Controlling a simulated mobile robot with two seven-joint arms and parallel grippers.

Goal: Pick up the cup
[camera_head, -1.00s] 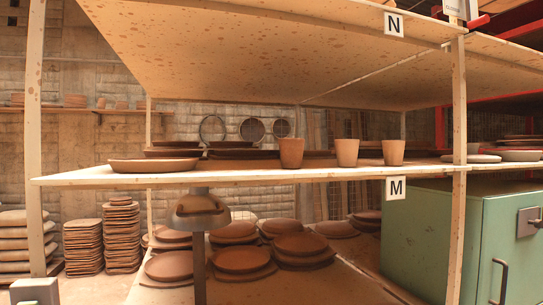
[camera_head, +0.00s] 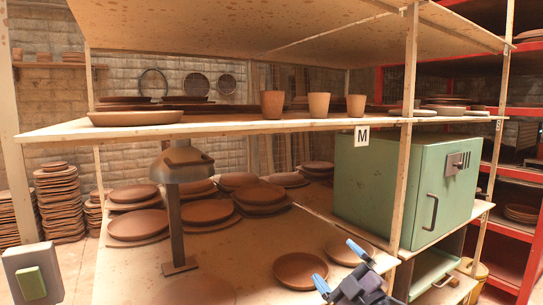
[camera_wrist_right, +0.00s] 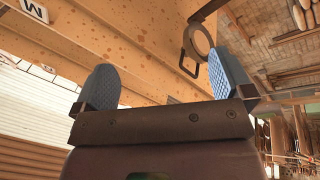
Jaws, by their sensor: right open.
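Three brown clay cups stand upright in a row on the middle shelf in the head view: a darker left cup (camera_head: 272,105), a middle cup (camera_head: 318,105) and a right cup (camera_head: 356,106). Which one the task means, I cannot tell. My right gripper (camera_head: 339,266) is at the bottom of the head view, well below the cups and apart from them. Its blue fingers are open and empty. In the right wrist view the spread fingers (camera_wrist_right: 167,78) show with no cup between them. My left gripper is not in view.
The middle shelf board (camera_head: 230,128) also holds plates, with a large plate (camera_head: 135,118) at its left. A wooden post (camera_head: 408,150) stands right of the cups. A green cabinet (camera_head: 380,185) and a dark metal stand (camera_head: 178,220) are below the board.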

